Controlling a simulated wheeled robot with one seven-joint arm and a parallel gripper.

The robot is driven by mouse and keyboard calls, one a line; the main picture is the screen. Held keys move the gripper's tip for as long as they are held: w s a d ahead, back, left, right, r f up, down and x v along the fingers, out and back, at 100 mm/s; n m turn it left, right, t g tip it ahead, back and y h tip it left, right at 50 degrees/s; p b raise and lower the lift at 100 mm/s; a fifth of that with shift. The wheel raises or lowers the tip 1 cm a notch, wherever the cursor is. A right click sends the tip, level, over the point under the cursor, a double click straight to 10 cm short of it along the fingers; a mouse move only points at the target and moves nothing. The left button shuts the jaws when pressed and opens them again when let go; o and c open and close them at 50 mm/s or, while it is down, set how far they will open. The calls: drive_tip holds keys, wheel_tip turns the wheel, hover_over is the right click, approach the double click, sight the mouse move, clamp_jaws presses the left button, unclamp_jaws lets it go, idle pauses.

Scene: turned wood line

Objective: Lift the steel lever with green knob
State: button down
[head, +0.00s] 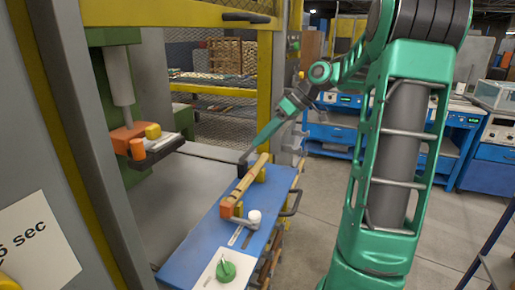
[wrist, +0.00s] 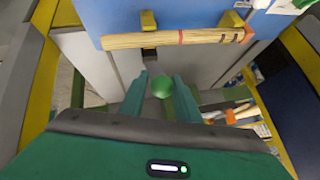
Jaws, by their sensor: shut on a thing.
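The green ball knob (wrist: 162,88) of the lever shows in the wrist view between the two fingers of my gripper (wrist: 163,80). The fingers are shut on it. The steel shaft of the lever cannot be made out. In the head view my gripper (head: 247,156) reaches down at the far end of the blue table, and the knob cannot be told apart there.
A turned wood piece (head: 246,184) lies on yellow supports on the blue table (head: 205,234), close to my gripper. It also shows in the wrist view (wrist: 160,40). A white-knobbed handle (head: 254,216) and a green dial (head: 226,271) are nearer. A yellow-framed machine stands left.

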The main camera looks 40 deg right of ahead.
drive_tip(key=shift+w+a+r+g+h, duration=0.35)
drive_tip(key=shift+w+a+r+g, duration=0.05)
drive_tip(key=shift+w+a+g, duration=0.2)
drive_tip(key=shift+w+a+r+g+h, duration=0.35)
drive_tip(key=shift+w+a+r+g, duration=0.1)
drive_tip(key=shift+w+g, duration=0.1)
drive_tip(key=shift+w+a+r+g+h, duration=0.2)
drive_tip(key=shift+w+a+g+h, duration=0.3)
drive_tip(key=shift+w+g, duration=0.2)
drive_tip(key=shift+w+a+r, duration=0.1)
drive_tip(key=shift+w+a, duration=0.2)
drive_tip(key=shift+w, duration=0.25)
drive_tip(key=shift+w+r, duration=0.1)
drive_tip(key=shift+r, duration=0.05)
drive_tip(key=c, duration=1.4)
unclamp_jaws()
drive_tip(key=shift+a+r, duration=0.1)
drive_tip(key=shift+c, duration=0.2)
drive_tip(key=shift+d, duration=0.2)
